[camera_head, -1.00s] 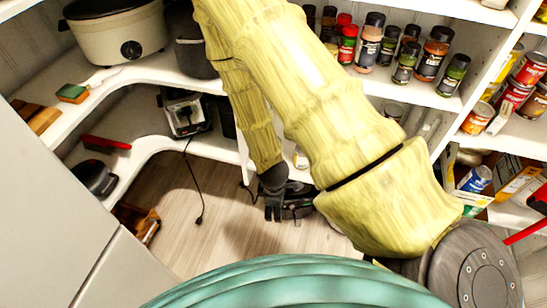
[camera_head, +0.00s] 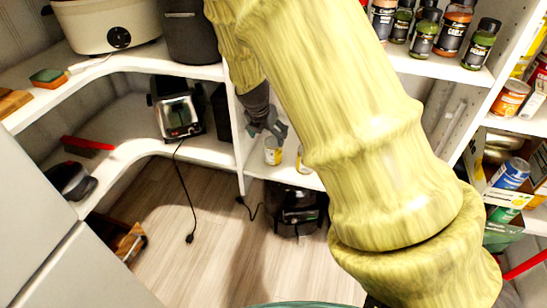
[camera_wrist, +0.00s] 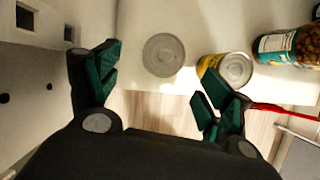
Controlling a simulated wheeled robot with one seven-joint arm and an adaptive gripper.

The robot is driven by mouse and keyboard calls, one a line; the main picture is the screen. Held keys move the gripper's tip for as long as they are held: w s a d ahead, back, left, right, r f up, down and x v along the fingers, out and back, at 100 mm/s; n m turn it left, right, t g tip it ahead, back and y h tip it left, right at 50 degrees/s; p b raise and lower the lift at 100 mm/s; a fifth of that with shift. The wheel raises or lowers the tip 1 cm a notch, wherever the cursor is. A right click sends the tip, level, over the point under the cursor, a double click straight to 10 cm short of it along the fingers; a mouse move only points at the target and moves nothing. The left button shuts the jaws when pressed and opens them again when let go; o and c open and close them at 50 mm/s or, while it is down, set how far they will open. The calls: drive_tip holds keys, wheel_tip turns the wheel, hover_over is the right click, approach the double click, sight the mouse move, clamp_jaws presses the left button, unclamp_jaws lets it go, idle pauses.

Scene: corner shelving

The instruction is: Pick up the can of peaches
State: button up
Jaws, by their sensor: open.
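Two small cans stand on the shelf under my gripper; I cannot read either label to tell which holds peaches. In the head view, one can (camera_head: 272,151) with a yellow and pale label stands just below my gripper (camera_head: 268,127), and another can (camera_head: 302,161) is partly hidden by my arm. In the wrist view, a plain can lid (camera_wrist: 164,55) lies ahead between the fingers of my open gripper (camera_wrist: 158,85). A yellow-labelled can (camera_wrist: 226,68) stands to its right, beside the right finger, which partly covers it. Nothing is between the fingers.
A jar with brown contents (camera_wrist: 290,45) is further right in the wrist view. A shelf upright (camera_head: 240,150) stands left of the cans. A toaster (camera_head: 177,108) is on the left shelf, a black appliance (camera_head: 293,208) below, and spice jars (camera_head: 440,32) above.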

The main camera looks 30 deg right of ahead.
sight(272, 142)
drive_tip(key=b+x, duration=0.1)
drive_tip(key=x, duration=0.4)
drive_tip(key=shift+w+d+f, duration=0.1)
drive_tip(key=shift+d+f, duration=0.05)
drive_tip(key=shift+f, duration=0.1)
drive_tip(key=shift+d+b+x, duration=0.15)
drive_tip(key=shift+b+x, duration=0.55)
drive_tip(key=shift+x, duration=0.6)
drive_tip(key=shift+d+b+x, duration=0.15)
drive_tip(key=shift+b+x, duration=0.55)
drive_tip(key=shift+x, duration=0.55)
drive_tip(key=shift+r, duration=0.1)
drive_tip(key=c, duration=1.4)
drive_tip(key=shift+o, duration=0.2)
drive_tip(key=shift+r, duration=0.15)
